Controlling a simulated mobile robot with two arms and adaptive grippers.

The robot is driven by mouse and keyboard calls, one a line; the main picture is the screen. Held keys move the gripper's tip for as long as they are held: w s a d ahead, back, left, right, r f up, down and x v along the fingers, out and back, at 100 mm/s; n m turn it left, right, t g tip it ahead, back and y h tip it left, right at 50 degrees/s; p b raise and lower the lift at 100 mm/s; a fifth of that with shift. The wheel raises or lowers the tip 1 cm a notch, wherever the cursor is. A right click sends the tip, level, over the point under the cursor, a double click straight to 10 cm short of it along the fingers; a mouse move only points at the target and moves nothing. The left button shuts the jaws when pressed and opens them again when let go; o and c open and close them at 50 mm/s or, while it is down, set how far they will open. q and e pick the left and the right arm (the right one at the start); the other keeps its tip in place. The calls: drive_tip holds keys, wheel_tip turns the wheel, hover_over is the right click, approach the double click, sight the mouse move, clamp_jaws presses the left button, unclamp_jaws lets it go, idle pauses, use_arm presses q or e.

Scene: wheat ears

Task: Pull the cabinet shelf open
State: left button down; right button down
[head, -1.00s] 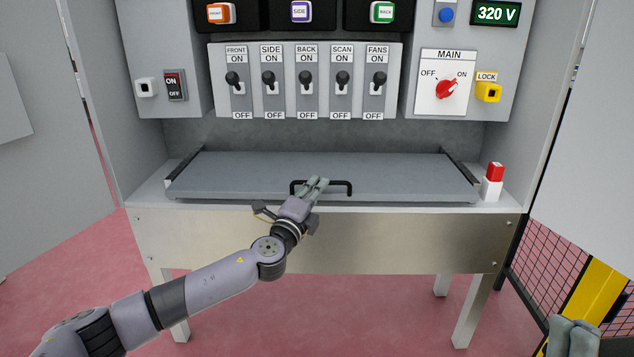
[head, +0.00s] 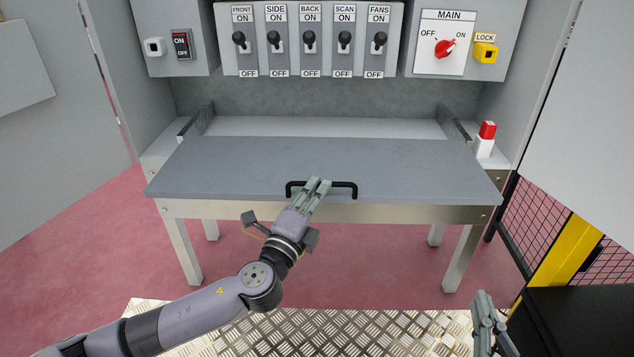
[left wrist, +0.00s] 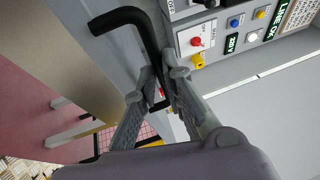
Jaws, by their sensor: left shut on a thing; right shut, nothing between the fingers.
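The grey cabinet shelf (head: 240,165) is slid out toward me on its rails, and its front edge overhangs the metal frame. A black handle (head: 343,188) is fixed near its front edge; it also shows in the left wrist view (left wrist: 122,17). My left gripper (head: 318,183) is shut on the handle near its middle. In the left wrist view its two fingers (left wrist: 158,92) close around the bar. My right gripper (head: 486,300) is shut and empty at the lower right, well away from the shelf.
Toggle switches (head: 310,42), a red main knob (head: 445,48) and a yellow lock (head: 485,53) sit on panels above. A red-and-white block (head: 486,140) stands right of the shelf. A black-and-yellow mesh fence (head: 560,250) is at the right. Metal floor plate lies in front.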

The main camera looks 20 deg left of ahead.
use_arm(q)
drive_tip(key=shift+f, duration=0.1)
drive_tip(key=c, duration=2)
unclamp_jaws()
drive_tip(key=shift+o, duration=0.2)
drive_tip(key=v, duration=1.2)
